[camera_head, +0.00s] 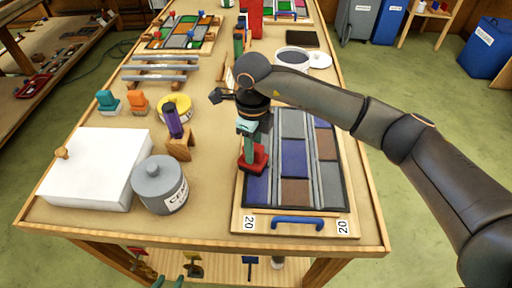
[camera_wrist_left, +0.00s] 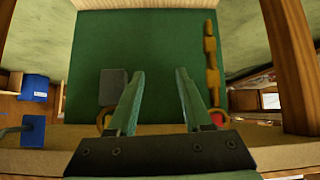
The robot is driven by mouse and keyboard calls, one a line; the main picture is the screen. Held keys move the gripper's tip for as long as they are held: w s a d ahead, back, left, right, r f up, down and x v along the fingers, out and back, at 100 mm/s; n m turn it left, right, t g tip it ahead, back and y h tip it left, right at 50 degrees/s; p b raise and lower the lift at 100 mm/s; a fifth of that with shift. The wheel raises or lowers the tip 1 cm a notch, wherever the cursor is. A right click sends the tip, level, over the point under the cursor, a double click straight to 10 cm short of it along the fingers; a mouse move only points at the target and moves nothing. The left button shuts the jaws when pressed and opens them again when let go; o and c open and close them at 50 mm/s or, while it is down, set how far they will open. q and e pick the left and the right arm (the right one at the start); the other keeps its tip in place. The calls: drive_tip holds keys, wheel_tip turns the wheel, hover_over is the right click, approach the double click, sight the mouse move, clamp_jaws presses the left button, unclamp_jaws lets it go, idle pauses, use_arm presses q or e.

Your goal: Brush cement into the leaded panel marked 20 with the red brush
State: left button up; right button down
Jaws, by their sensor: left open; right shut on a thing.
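The leaded panel marked 20 (camera_head: 297,190) lies on a wooden board with a blue handle at its near edge. It has blue, brown and grey panes. My right gripper (camera_head: 251,133) is shut on the red brush (camera_head: 258,161) and holds it upright over the panel's left column. I cannot tell whether the bristles touch the panel. A grey lidded pot with a cement label (camera_head: 164,187) stands left of the panel. My left gripper (camera_wrist_left: 160,95) is open and empty in the left wrist view. Its teal tips show low in the head view (camera_head: 168,283), below the table's front edge.
A white box (camera_head: 96,168) stands at the left. Purple-handled (camera_head: 173,122), orange (camera_head: 138,103) and teal (camera_head: 108,102) tools stand behind the pot. Another coloured panel (camera_head: 184,33), a round tub (camera_head: 292,58) and a dark pad (camera_head: 302,38) lie further back.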

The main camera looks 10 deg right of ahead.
drive_tip(key=shift+r+p, duration=1.7)
drive_tip(key=shift+r, duration=1.35)
use_arm(q)
wheel_tip(320, 180, up, 3)
drive_tip(key=shift+r, duration=0.1)
